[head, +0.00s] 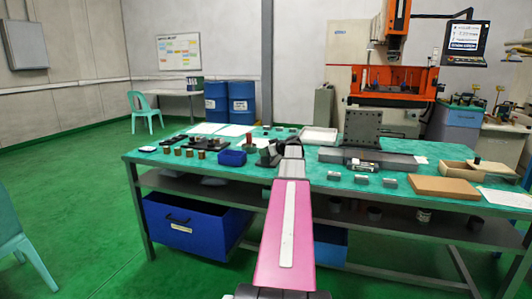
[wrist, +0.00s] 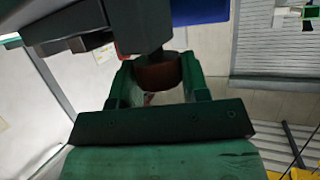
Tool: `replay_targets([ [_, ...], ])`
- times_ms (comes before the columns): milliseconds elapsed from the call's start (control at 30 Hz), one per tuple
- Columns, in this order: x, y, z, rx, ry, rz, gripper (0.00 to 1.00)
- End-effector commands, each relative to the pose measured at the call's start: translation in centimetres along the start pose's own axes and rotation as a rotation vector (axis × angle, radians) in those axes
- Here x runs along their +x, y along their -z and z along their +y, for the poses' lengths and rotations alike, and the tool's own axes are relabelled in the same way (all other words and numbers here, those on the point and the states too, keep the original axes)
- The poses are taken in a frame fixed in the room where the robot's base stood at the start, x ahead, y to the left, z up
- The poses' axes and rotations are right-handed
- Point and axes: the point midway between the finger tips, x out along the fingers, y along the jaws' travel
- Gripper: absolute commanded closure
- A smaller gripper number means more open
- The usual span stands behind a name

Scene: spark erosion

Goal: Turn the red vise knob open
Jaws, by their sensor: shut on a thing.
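In the wrist view, the red vise knob (wrist: 158,74) shows as a dark brownish-red cylinder between the two fingers of my gripper (wrist: 158,92). The fingers stand on either side of it, and my gripper is shut on it. A dark grey body (wrist: 95,28), seemingly the vise, adjoins the knob at the upper left. In the head view, dark shapes (head: 268,152) sit on the teal bench top just beyond my arm's end. There I cannot separate vise from gripper, and the knob is not discernible. How far the knob is turned cannot be told.
A small blue bin (head: 232,157) stands left of the dark shapes, with several small blocks farther left. A dark upright plate (head: 362,128) and grey blocks stand to the right. A cardboard-brown board (head: 444,188) lies near the bench's front right edge.

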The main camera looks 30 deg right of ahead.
Motion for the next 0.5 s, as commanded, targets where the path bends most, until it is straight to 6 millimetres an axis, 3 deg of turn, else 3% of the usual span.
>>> replay_targets([
  [200,0.04,-0.23,-0.02,-0.002,0.0,-0.007,0.82],
  [233,0.04,-0.24,-0.03,-0.002,0.0,-0.007,0.48],
  [300,0.03,-0.2,-0.02,-0.002,0.0,-0.006,0.32],
  [500,0.02,-0.12,-0.01,-0.001,-0.001,-0.004,0.32],
])
